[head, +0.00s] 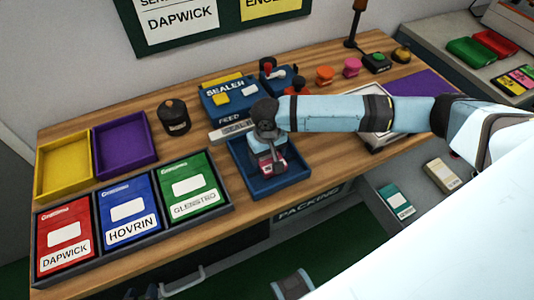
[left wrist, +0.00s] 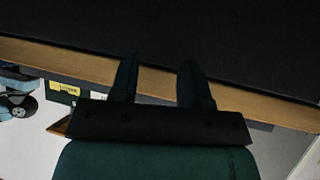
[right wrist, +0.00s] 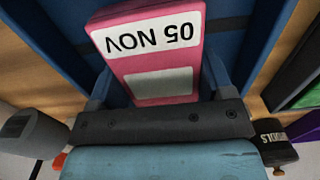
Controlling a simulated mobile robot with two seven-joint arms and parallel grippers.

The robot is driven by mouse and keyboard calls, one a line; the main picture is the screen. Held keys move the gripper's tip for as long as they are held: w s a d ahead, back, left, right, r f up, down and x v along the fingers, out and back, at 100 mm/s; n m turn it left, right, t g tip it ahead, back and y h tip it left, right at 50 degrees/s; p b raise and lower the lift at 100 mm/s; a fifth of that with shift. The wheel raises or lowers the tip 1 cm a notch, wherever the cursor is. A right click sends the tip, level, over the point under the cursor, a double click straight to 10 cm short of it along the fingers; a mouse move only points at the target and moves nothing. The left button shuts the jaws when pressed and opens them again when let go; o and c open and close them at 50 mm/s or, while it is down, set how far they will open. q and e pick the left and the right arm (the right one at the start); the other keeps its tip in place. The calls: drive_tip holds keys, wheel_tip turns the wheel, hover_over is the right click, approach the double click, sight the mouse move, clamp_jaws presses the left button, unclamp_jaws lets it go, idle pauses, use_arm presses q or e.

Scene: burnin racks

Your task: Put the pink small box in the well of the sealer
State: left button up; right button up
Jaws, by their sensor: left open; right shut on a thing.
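The pink small box (right wrist: 150,45) fills the middle of the right wrist view, with a white label reading "05 NOV" and a grey panel. My right gripper (head: 268,162) is shut on it, with a finger on each side. In the head view the pink small box (head: 271,168) shows below the gripper, over the blue tray (head: 296,184); I cannot tell whether it touches the tray floor. The sealer (head: 230,97) is a blue machine behind the tray. My arm and gripper hide part of its front. My left gripper (left wrist: 158,65) is open and empty near a wooden table edge.
Red, blue and green labelled boxes stand in a dark rack (head: 150,228) at the left. Yellow (head: 62,168) and purple (head: 124,143) trays lie behind them. A dark canister (head: 174,118) stands left of the sealer. Coloured knobs and a green button (head: 376,61) are farther right.

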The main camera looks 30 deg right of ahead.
drive_tip(key=o, duration=1)
drive_tip(key=shift+f, duration=0.1)
wheel_tip(320, 180, up, 12)
drive_tip(key=shift+r+p, duration=0.2)
drive_tip(key=shift+p, duration=0.35)
